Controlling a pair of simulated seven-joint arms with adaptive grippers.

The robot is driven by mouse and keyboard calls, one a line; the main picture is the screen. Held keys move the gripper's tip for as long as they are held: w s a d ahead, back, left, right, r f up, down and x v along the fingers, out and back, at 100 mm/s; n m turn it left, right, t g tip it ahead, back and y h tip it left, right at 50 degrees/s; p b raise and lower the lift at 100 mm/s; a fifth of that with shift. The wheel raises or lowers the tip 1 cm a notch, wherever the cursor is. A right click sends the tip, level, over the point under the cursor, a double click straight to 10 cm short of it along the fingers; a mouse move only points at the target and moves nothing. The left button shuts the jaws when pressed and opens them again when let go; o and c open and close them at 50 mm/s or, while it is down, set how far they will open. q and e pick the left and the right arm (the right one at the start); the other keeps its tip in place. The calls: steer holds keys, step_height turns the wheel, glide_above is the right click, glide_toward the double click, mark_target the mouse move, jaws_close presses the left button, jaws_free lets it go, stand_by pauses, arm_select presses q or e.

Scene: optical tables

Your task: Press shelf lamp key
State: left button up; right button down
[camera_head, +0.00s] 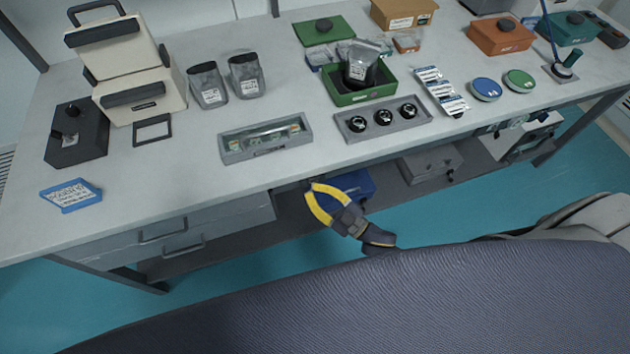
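My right gripper (311,187) has yellow fingers and is in front of the table's front edge, just below the worktop. Its fingertips come together, so it looks shut, with nothing seen held between them. A small dark part lies right at the fingertips under the table edge. I cannot tell whether it is the shelf lamp key or whether the fingers touch it. No lamp can be made out on the lower shelf (285,228). My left gripper is not in view.
A blue bin (358,186) stands behind the gripper on the lower shelf, with a grey box (430,163) to its right. Drawers (180,228) are to the left. The worktop (150,180) holds a tray with three black knobs (383,117) and several boxes.

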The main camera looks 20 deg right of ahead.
steer(key=shift+s, duration=0.1)
steer(key=shift+s+d, duration=0.15)
steer(key=shift+s, duration=2.75)
